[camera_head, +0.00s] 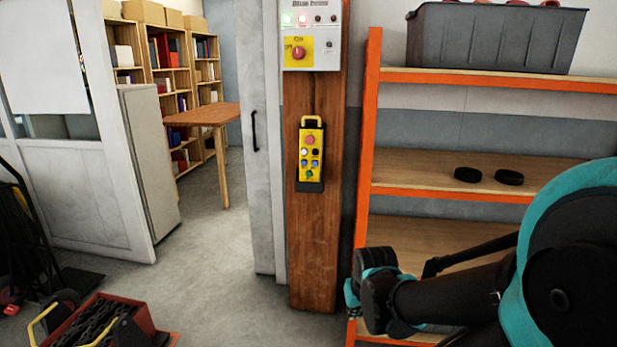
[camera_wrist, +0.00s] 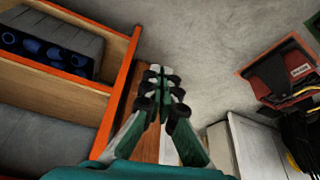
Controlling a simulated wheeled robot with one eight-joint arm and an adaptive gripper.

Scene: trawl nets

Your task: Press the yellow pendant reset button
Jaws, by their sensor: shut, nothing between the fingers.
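The yellow pendant (camera_head: 317,141) hangs upright on the wooden post (camera_head: 312,240) in the head view. It has a large red button at its top and several small coloured buttons below; their labels are too small to read. My gripper (camera_wrist: 163,80) is shut and empty in the wrist view, its fingertips together in front of the post and the floor. The pendant does not show in the wrist view. In the head view my arm reaches in from the right, low and to the right of the post, apart from the pendant. The fingertips cannot be made out there.
An orange-edged shelf (camera_head: 480,80) stands right of the post, holding a grey bin (camera_head: 490,38) and two black discs. A control panel (camera_head: 320,55) sits above the pendant. A red crate (camera_head: 158,338) lies at lower left. The floor (camera_head: 215,250) before the post is clear.

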